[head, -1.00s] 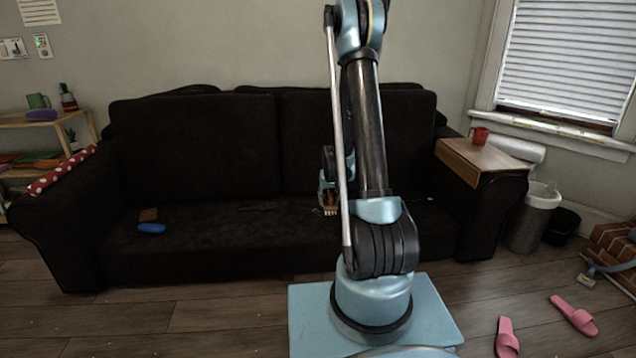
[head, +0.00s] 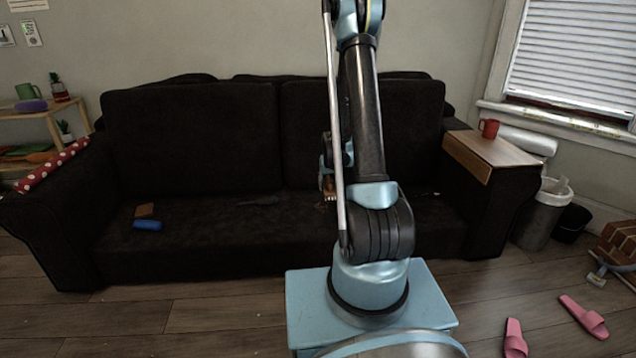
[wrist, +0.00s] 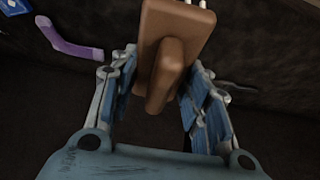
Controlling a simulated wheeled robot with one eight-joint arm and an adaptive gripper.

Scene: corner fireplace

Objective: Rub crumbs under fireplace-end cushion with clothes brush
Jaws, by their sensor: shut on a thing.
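My gripper (wrist: 163,72) is shut on a brown wooden clothes brush (wrist: 178,35), which stands up between the blue finger pads in the wrist view. In the head view my gripper (head: 328,172) shows partly behind my arm, with the brush's pale bristles (head: 330,197) pointing down just above the sofa seat. A faint yellowish-brown patch that looks like crumbs (head: 320,205) lies on the dark seat near the bristles. The right back cushion (head: 410,130), at the fireplace end, stands upright against the sofa back, partly hidden by my arm.
A brown block (head: 144,210) and a blue object (head: 147,225) lie on the left seat. A dark flat thing (head: 258,201) lies mid-seat. A wooden tray (head: 490,152) with a red mug (head: 489,128) sits on the right armrest. Pink slippers (head: 583,315) lie on the floor.

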